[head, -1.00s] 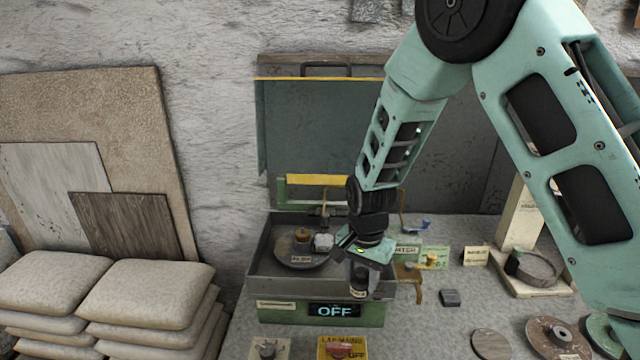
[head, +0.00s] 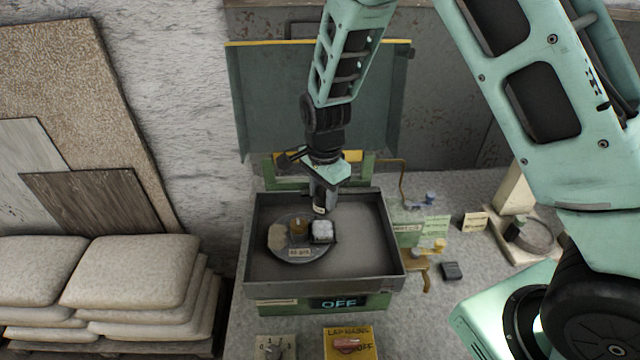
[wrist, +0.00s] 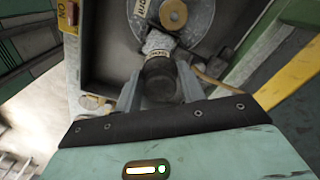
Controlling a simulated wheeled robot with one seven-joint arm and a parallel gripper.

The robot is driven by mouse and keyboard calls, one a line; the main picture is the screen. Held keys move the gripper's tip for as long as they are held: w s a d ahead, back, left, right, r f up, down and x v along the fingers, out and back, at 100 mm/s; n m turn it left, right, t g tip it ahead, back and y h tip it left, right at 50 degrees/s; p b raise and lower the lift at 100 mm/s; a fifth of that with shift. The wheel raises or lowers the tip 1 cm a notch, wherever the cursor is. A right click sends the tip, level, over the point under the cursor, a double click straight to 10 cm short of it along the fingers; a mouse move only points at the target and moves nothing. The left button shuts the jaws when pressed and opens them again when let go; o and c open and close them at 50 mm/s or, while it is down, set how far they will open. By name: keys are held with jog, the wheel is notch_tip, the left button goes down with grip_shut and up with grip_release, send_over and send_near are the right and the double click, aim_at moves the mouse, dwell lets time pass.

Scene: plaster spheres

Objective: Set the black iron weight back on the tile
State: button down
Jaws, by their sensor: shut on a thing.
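My gripper (head: 322,198) is shut on the black iron weight (head: 320,207), a dark cylinder with a pale label band. In the wrist view the weight (wrist: 160,82) sits between the two fingers. The tile (head: 322,228), a whitish square block, lies on the round grey disc (head: 290,257) inside the machine's tray. The weight is just behind and above the tile in the head view. In the wrist view the tile (wrist: 157,43) shows right past the weight's end. I cannot tell whether they touch.
A brass-coloured knob (head: 298,226) stands on the disc to the left of the tile. The metal tray (head: 385,285) has raised walls, and its right part is bare. A raised lid (head: 300,105) stands behind. The display (head: 339,303) reads OFF.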

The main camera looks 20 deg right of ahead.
aim_at(323, 203)
dwell(0.3)
jog(key=shift+f+b, duration=1.75)
jog(key=shift+f, duration=1.1)
jog(key=shift+f, duration=0.7)
jog(key=c, duration=0.8)
grip_release()
jog(key=shift+o, duration=0.2)
jog(key=shift+r, duration=0.2)
jog(key=shift+r+p, duration=1.5)
jog(key=shift+r, duration=0.4)
jog(key=shift+s+a, duration=0.1)
